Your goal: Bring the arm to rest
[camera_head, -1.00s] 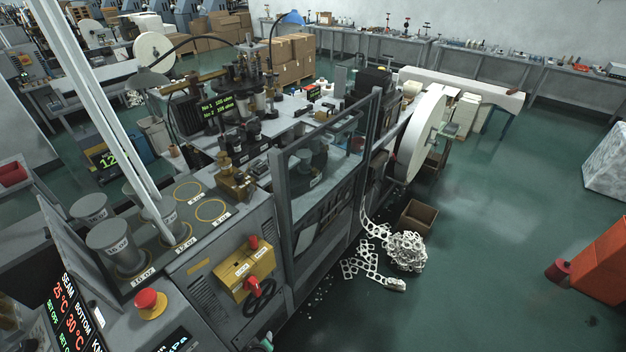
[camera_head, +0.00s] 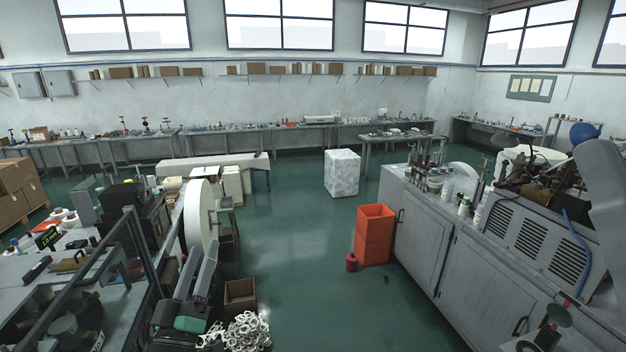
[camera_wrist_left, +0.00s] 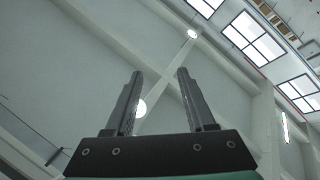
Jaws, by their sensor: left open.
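My left gripper (camera_head: 200,265) shows at the lower left of the head view, with its two dark fingers pointing up and apart. Nothing is between them. In the left wrist view the fingers (camera_wrist_left: 158,85) stand apart and empty, with only ceiling and windows behind them. The gripper appears in front of the machine's large white paper reel (camera_head: 199,215) in the picture. My right gripper is not seen in the head view.
A cardboard box (camera_head: 240,295) and a heap of white punched scrap (camera_head: 245,331) lie on the floor beside the gripper in the picture. An orange bin (camera_head: 375,235) stands by the grey cabinet (camera_head: 418,240) at right. Green floor (camera_head: 310,300) between is clear.

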